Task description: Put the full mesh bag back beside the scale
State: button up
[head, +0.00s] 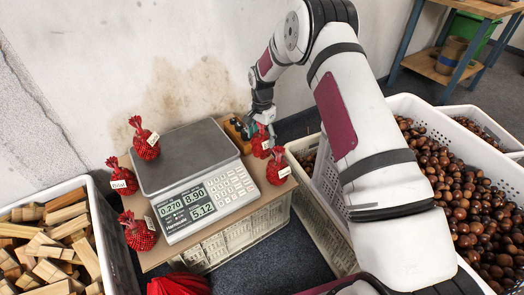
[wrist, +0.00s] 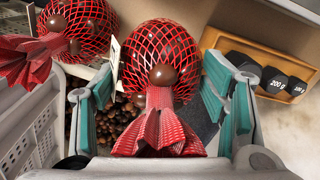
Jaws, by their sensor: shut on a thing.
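The full red mesh bag (wrist: 160,45), with brown chestnuts inside and a gathered red neck, is between the pads of my gripper (wrist: 160,88), which is shut on it. In the head view the held bag (head: 261,148) is partly hidden under my gripper (head: 263,122), at the right rear of the scale (head: 190,158). I cannot tell whether its underside touches the table. Another tied red bag (head: 278,168) stands by the scale's right side; a red bag also shows at the upper left in the wrist view (wrist: 82,25).
A wooden tray (wrist: 292,97) holds black weights close to my gripper. Crates of chestnuts (head: 408,105) stand right; a crate of wood (head: 90,190) stands left.

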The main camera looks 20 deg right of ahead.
aim_at(262, 146)
jog(key=shift+f+b, duration=1)
jog(key=shift+f, duration=1.4)
jog(key=shift+f, duration=0.15)
jog(key=o, duration=1.4)
notch_tip(262, 146, up, 12)
jog(key=p, duration=0.4)
jog(key=shift+r, duration=0.2)
